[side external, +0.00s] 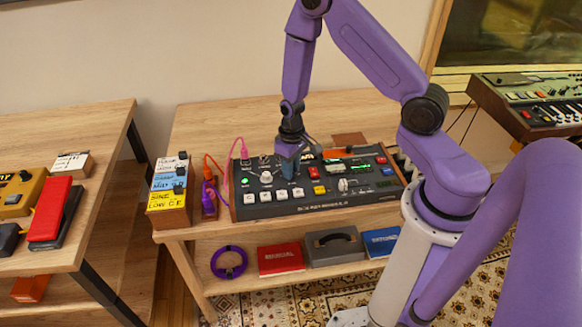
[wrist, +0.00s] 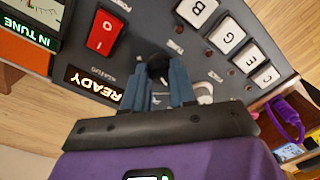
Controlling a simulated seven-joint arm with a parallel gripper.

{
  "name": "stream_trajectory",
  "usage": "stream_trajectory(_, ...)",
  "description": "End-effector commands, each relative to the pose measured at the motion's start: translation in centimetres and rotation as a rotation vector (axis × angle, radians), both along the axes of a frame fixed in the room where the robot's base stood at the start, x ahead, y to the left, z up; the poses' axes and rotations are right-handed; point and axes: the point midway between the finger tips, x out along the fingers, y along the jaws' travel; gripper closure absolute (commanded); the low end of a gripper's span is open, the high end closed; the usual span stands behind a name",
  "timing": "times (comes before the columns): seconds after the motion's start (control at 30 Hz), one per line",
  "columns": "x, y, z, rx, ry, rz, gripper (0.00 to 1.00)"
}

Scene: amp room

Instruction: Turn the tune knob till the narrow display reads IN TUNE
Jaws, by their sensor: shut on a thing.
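The console (side external: 312,206) is a dark panel with keys, knobs and lit displays on the wooden table. A narrow lit display (wrist: 93,83) beside the fingers reads READY in white, upside down. A green-lit screen (wrist: 30,28) at the wrist view's left edge shows IN TUNE.
A white knob (wrist: 204,92) sits close beside the fingers. A red switch (wrist: 107,32) and white letter keys (wrist: 228,36) are nearby. Pink, orange and purple cables (side external: 208,185) stand at the console's left, beside stacked labelled boxes (side external: 170,183). The table behind is mostly clear.

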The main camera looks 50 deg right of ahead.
Motion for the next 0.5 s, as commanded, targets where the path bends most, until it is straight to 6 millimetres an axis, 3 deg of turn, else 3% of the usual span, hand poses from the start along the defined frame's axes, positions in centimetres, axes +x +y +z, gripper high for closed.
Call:
stream_trajectory(0.23,0.02,0.01,0.03,0.000,-0.001,-0.001,1.00)
stream_trajectory(0.27,0.02,0.01,0.03,0.000,-0.001,-0.001,0.68)
stream_trajectory(0.3,0.02,0.01,0.03,0.000,-0.001,-0.001,0.55)
stream_trajectory(0.33,0.02,0.01,0.03,0.000,-0.001,-0.001,0.49)
stream_trajectory(0.5,0.01,0.01,0.02,0.000,0.000,-0.002,0.49)
